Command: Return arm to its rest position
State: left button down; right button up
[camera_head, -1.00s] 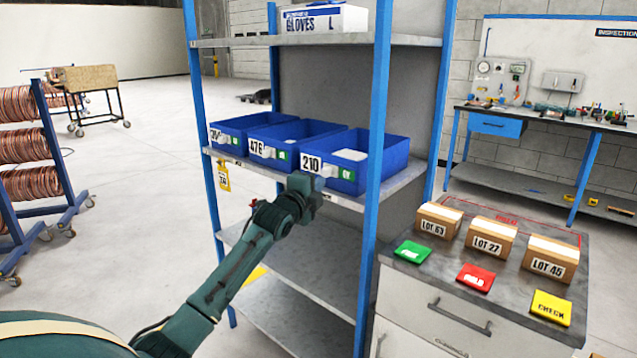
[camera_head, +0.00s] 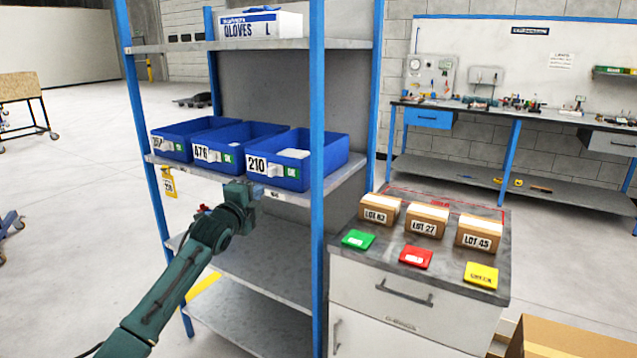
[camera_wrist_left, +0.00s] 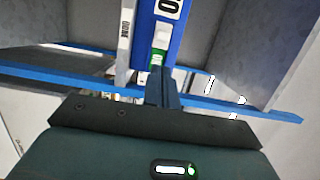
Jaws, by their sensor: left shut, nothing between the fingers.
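My left arm reaches in from the lower left in the head view. Its gripper (camera_head: 255,190) is in front of the shelf that holds the blue bins, just below the front of the bin marked 210 (camera_head: 305,174). In the left wrist view the fingers (camera_wrist_left: 162,90) are together and empty, pointing at that bin's front, where a white and green label (camera_wrist_left: 158,48) shows. I cannot tell whether the fingertips touch the bin or shelf edge. My right gripper is not in view.
Blue bins marked 476 (camera_head: 213,155) and another (camera_head: 175,143) stand beside it on the blue-posted rack (camera_head: 317,220). A cabinet (camera_head: 400,300) at right carries several cartons and green, red and yellow cards. A cardboard box (camera_head: 575,338) is at lower right. Open floor lies left.

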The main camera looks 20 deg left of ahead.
pick_arm(q)
jog(key=s+d+f+n+g+h+p, duration=0.1)
jog(key=s+d+f+n+g+h, duration=0.15)
jog(key=s+d+f, duration=0.6)
jog(key=s+d+f+n+g+h, duration=0.1)
jog(key=s+d+f+n+h, duration=0.15)
jog(key=s+d+f, duration=0.65)
jog(key=s+d+f+n+g, duration=0.2)
jog(key=s+d+f+n, duration=0.2)
jog(key=s, duration=0.5)
jog(key=s+d+f+n+g+h+p, duration=0.1)
jog(key=s+d+f+n, duration=0.3)
jog(key=s+d+f, duration=0.3)
jog(key=shift+s+d+g, duration=0.35)
jog(key=shift+s+d, duration=0.7)
jog(key=shift+d, duration=0.15)
